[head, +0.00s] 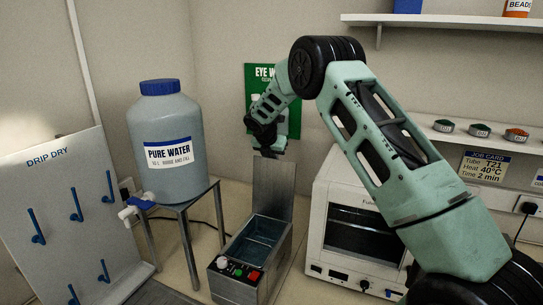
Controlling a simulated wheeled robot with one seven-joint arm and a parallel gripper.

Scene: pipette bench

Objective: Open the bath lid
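The bath is a small steel box with water in its basin (257,241) and a control panel with knobs and buttons on its front (236,277). Its lid (273,186) stands upright at the back edge, so the basin is uncovered. My gripper (269,150) is at the top edge of the lid, seen small and dark. I cannot tell whether it touches the lid, or whether its fingers are apart or closed.
A blue-capped water bottle (167,130) stands on a metal stand (184,207) left of the bath. A white oven-like device (350,235) stands close on the right. A drip-dry board (62,215) is at far left.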

